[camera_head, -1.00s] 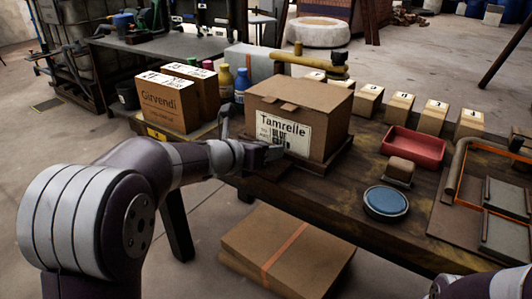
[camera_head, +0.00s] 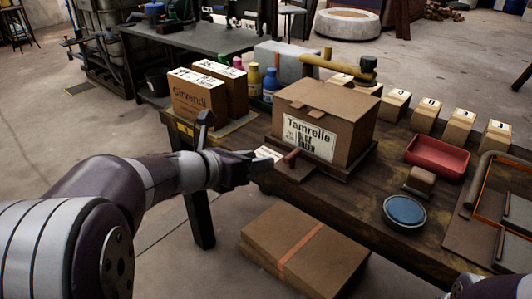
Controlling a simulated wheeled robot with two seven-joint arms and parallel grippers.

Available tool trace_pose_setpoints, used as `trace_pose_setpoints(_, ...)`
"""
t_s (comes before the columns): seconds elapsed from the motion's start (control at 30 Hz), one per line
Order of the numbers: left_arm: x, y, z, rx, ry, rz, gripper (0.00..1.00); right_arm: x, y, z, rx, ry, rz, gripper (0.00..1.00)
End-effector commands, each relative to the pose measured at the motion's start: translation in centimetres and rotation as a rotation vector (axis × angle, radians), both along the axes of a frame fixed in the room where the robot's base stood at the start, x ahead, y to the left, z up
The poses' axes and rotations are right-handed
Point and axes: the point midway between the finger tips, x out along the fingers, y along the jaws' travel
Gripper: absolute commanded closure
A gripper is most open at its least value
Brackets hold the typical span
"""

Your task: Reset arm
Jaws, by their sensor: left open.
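My left gripper (camera_head: 240,142) is open and empty, off the front left edge of the wooden table. I see no contact with the handle. My left arm (camera_head: 105,190) comes in from the lower left. A part of my right arm (camera_head: 470,286) shows at the bottom right edge; its jaws cannot be made out.
The wooden table (camera_head: 340,205) holds a large Tamrelle carton (camera_head: 345,105), Girvendi cartons (camera_head: 188,98), bottles, a mallet, a red tray (camera_head: 437,153) and a blue-topped round dish (camera_head: 404,210). Flat cardboard (camera_head: 300,250) lies low in front.

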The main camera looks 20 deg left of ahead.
Motion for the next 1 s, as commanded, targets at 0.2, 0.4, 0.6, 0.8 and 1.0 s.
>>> trace_pose_setpoints(0.2, 0.0, 0.0, 0.0, 0.000, 0.000, -0.001, 0.55, 0.0, 0.0, -0.1, 0.000, 0.000, 0.000, 0.57)
trace_pose_setpoints(0.4, 0.0, 0.0, 0.0, 0.005, -0.002, -0.003, 0.55, 0.0, 0.0, -0.1, 0.000, 0.000, 0.000, 0.57)
trace_pose_setpoints(0.6, -2.8, 0.6, -5.2, 0.568, -0.012, -0.293, 0.55, 0.0, 0.0, -0.1, 0.000, 0.000, 0.000, 0.57)
trace_pose_setpoints(0.8, -10.1, 0.4, -14.5, 1.366, -0.068, -1.209, 0.55, 0.0, 0.0, -0.1, 0.000, 0.000, 0.000, 0.57)
trace_pose_setpoints(1.0, -14.2, -0.1, -18.7, 1.723, -0.373, -2.055, 0.55, 0.0, 0.0, -0.1, 0.000, 0.000, 0.000, 0.57)
